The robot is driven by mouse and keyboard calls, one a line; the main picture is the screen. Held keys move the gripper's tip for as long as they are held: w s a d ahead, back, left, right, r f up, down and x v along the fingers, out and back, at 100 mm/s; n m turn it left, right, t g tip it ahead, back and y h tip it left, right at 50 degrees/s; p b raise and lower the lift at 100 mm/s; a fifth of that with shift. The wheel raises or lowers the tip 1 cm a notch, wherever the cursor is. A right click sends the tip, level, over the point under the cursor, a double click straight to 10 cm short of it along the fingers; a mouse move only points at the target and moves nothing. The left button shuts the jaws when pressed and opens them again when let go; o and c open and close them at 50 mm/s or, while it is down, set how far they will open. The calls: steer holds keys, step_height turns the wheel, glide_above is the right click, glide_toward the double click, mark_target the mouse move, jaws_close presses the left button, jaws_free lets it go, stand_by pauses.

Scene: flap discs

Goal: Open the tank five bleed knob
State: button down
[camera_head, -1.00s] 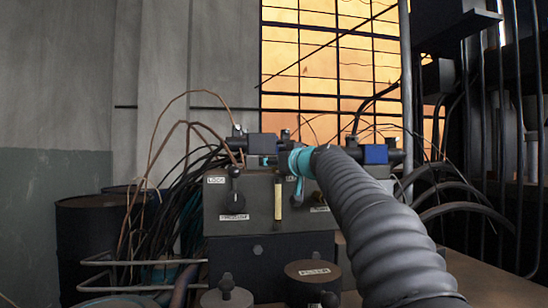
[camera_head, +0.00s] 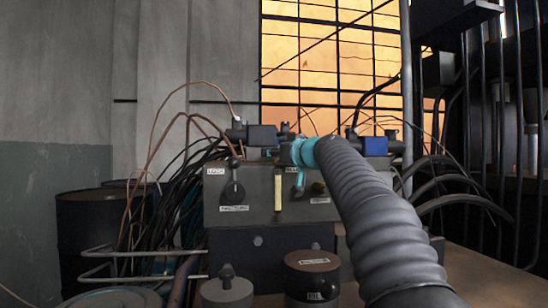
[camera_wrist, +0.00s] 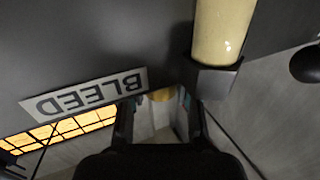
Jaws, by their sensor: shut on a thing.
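The grey control box (camera_head: 255,222) stands ahead of me. A small brass knob (camera_wrist: 161,95) shows between my fingers in the wrist view, beside the upside-down BLEED label (camera_wrist: 85,97). My gripper (camera_wrist: 158,108) is shut on this knob, with one finger on each side. In the head view my gripper (camera_head: 299,182) is at the box's front face, partly hidden by my teal wrist and dark arm. The yellowish sight tube (camera_head: 278,192) stands just left of my fingers; its lower bracket (camera_wrist: 213,80) is close to one finger in the wrist view.
A black lever (camera_head: 234,185) sits left on the box face. Round lidded canisters (camera_head: 312,275) stand in front below. Cables and copper lines bunch at the left by a dark drum (camera_head: 88,235). Black hoses (camera_head: 455,190) curve at the right.

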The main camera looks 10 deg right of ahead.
steer(key=n+g+y, duration=0.2)
steer(key=y, duration=0.1)
steer(key=shift+w+d+n+y, duration=0.1)
steer(key=shift+n+y, duration=0.2)
steer(key=shift+n+g+y+p, duration=0.35)
steer(key=shift+n+g+y, duration=0.15)
steer(key=shift+n+y, duration=0.1)
steer(key=c, duration=0.8)
jaws_free()
